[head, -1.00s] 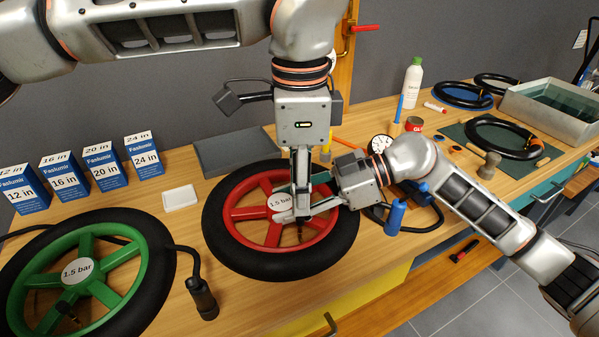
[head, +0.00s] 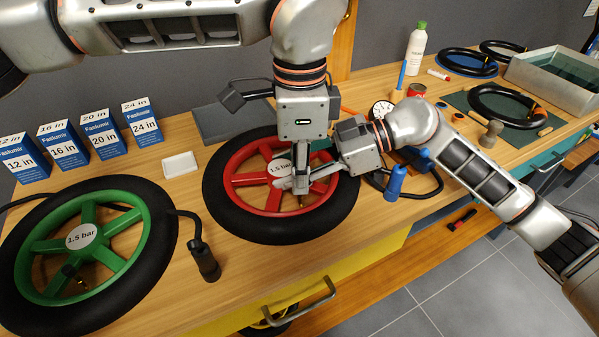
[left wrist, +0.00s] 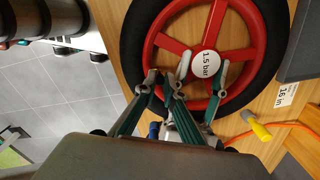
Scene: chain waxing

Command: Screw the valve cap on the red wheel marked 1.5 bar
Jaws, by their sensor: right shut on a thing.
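The red wheel (head: 245,180), with a black tyre and a white 1.5 bar label (head: 279,169), lies flat on the bench. It also shows in the left wrist view (left wrist: 165,42). My left gripper (head: 300,186) points down over the wheel, just beside the label. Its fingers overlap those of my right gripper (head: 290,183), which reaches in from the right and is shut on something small. The valve cap cannot be made out between the fingers. A small brass-coloured part (head: 302,202) shows just below the fingertips, inside the rim. The left jaw opening is unclear.
A green wheel (head: 115,238) marked 1.5 bar and a black hose end (head: 205,262) lie at left. Blue boxes (head: 100,137) stand behind. A blue-handled pump (head: 396,182) is close to my right gripper.

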